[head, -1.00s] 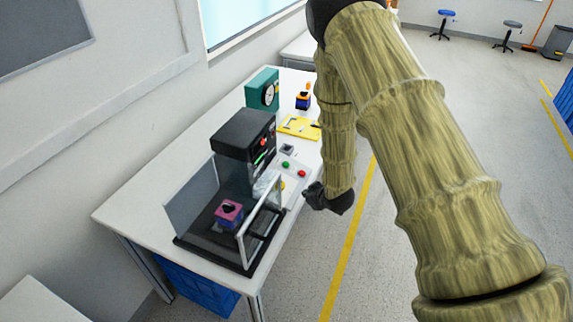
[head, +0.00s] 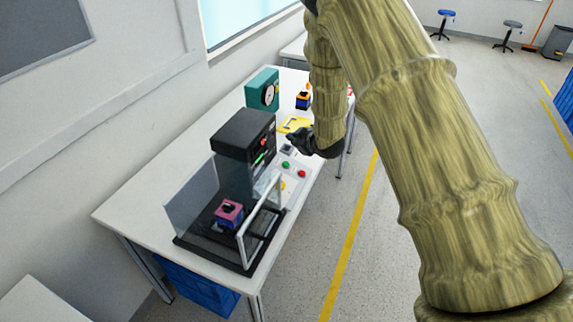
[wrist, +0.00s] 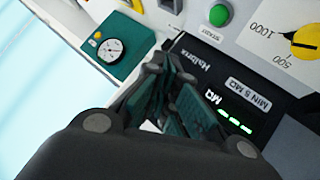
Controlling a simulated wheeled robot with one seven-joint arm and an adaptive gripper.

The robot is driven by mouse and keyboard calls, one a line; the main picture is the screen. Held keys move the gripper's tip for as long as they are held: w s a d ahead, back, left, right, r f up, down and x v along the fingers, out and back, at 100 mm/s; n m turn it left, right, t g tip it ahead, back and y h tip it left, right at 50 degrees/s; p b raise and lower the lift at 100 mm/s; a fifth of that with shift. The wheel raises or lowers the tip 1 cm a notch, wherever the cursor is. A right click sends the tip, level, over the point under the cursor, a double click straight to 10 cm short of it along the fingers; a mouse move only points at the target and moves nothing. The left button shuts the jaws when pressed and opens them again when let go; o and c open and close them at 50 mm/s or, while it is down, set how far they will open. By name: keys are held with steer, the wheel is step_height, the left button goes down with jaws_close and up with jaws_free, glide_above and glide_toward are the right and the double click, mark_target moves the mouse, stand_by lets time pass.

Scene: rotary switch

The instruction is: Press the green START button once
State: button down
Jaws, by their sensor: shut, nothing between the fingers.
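The green START button (head: 285,164) is on the white control panel, beside a red button (head: 301,173). It also shows in the wrist view (wrist: 219,14) at the top edge, with a small label under it. My gripper (head: 295,143) is above the far end of the panel, a little beyond the green button in the head view. In the wrist view my gripper (wrist: 172,62) has its dark fingers together and empty. Its tips are left of and below the green button, with a visible gap in the picture. I cannot tell its exact height.
The black tester (head: 243,135) with a lit display stands left of the panel, with a clear guard (head: 262,210) in front. A yellow knob (wrist: 305,42) is on the panel. A teal dial gauge (head: 263,90) and a yellow tray (head: 293,125) are behind.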

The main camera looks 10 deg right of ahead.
mark_target(287, 166)
steer(key=shift+f, duration=0.15)
steer(key=shift+w+a+f+b, duration=0.35)
steer(key=shift+f+b, duration=0.45)
steer(key=shift+f, duration=0.55)
steer(key=shift+w+a+f+b, duration=0.15)
steer(key=shift+a+f+b, duration=0.25)
steer(key=shift+f+b, duration=0.75)
steer(key=shift+w+a+f+b, duration=0.25)
steer(key=shift+a+f+b, duration=0.2)
steer(key=shift+f, duration=1.15)
steer(key=shift+f, duration=0.1)
steer(key=shift+f+b, duration=0.25)
steer(key=shift+b, duration=0.1)
steer(key=shift+w+a+f+b, duration=0.1)
steer(key=shift+a+f+b, duration=0.15)
steer(key=shift+f, duration=0.2)
steer(key=shift+d+r, duration=0.1)
steer(key=shift+r, duration=0.05)
steer(key=shift+d+r+p, duration=0.2)
steer(key=shift+r+p, duration=0.2)
steer(key=shift+r, duration=0.3)
steer(key=shift+s+d+r+p, duration=0.2)
steer(key=shift+r+p, duration=0.25)
steer(key=shift+r, duration=0.35)
steer(key=shift+s+d+r+p, duration=0.15)
steer(key=shift+d+r+p, duration=0.2)
steer(key=shift+r, duration=0.45)
steer(key=shift+s+d+r+p, duration=0.1)
steer(key=shift+s+r+p, duration=0.1)
steer(key=shift+r+p, duration=0.45)
